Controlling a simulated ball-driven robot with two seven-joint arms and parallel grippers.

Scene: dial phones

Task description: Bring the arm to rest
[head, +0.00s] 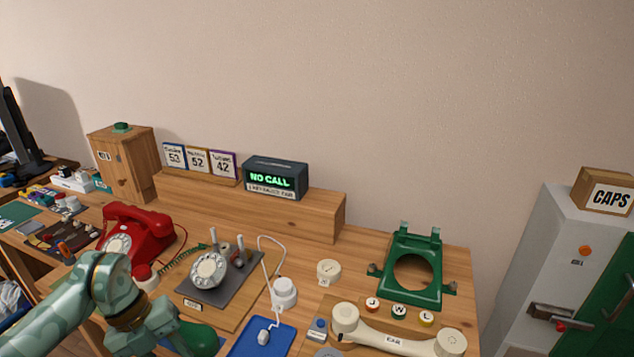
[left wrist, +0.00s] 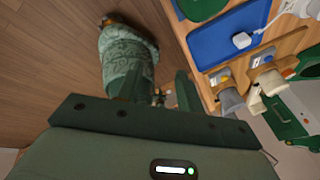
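My left arm (head: 95,285) comes in at the lower left of the head view, bent at the elbow, its lower part dropping toward the bottom edge. Its fingers do not show there. In the left wrist view my left gripper (left wrist: 160,82) has its two fingers apart with nothing held between them. It hangs off the table's front side, with the wooden floor (left wrist: 50,60) behind it. A patterned green part of my own body (left wrist: 128,50) shows beyond the fingers. My right gripper is in neither view.
The table holds a red phone (head: 135,232), a dial assembly (head: 210,270), a blue tray (head: 245,340), a cream handset (head: 392,345) and a green phone shell (head: 402,290). A rounded green part (head: 197,338) lies near my left arm. A grey cabinet (head: 530,265) stands at right.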

